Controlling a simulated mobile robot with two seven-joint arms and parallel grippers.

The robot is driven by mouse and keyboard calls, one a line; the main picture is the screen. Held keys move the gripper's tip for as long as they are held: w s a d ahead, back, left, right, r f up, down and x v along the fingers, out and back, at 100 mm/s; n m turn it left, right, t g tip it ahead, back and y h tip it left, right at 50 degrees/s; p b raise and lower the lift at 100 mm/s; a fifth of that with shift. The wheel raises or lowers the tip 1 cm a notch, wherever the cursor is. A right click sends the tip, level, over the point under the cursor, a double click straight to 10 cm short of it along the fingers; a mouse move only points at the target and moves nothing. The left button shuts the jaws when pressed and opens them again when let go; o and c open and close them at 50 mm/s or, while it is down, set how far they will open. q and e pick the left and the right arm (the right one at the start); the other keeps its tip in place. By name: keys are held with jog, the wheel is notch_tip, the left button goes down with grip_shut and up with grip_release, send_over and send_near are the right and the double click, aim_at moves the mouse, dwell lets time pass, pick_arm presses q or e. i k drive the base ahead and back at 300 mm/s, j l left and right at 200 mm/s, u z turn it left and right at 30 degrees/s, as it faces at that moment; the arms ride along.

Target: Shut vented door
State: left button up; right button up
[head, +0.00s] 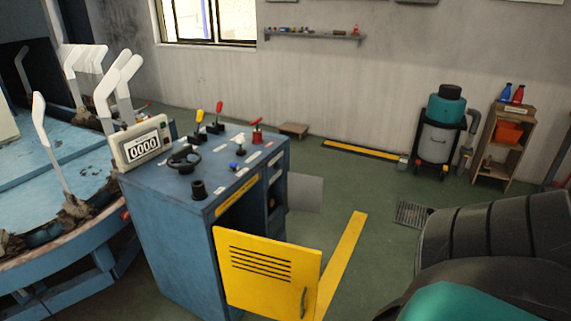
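The dark opening (238,214) of the cabinet shows behind and above the door. The door's lower edge is near or past the bottom of the head view. Neither of my grippers is in view.
A blue machine with white sock forms (120,80) stands left. Green floor (375,240) lies clear right of the door.

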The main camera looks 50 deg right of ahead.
aim_at(277, 280)
jog(key=z, duration=1.35)
jog(key=l+z, duration=0.2)
jog(key=z, duration=0.2)
jog(key=i+l+z, duration=0.15)
jog(key=z, duration=0.2)
jog(key=i+l+z, duration=0.1)
jog(key=z, duration=0.3)
jog(key=i+l, duration=0.05)
jog(key=l, duration=0.05)
